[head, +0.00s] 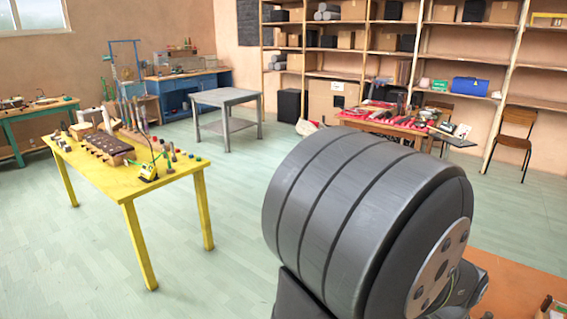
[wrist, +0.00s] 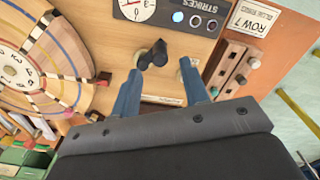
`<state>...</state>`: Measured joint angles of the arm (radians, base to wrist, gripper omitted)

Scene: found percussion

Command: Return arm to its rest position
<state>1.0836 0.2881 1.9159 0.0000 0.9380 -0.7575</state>
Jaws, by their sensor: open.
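My gripper (wrist: 160,78) shows in the wrist view, with two blue fingers spread apart and nothing held between them. A black knob or lever (wrist: 153,54) on a wooden panel (wrist: 110,38) lies just beyond the fingertips, close to the left finger. I cannot tell whether that finger touches it. In the head view a large grey ribbed part of my arm fills the lower right. My gripper does not show there, and what lies behind the arm is hidden.
The wooden panel carries a dial (wrist: 136,6) and a "STRIKES" label. A round numbered wooden wheel (wrist: 68,50) stands at left. In the head view, a yellow table (head: 118,181) with tools, a grey table (head: 226,98) and a cluttered red-topped table stand apart, with open floor between.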

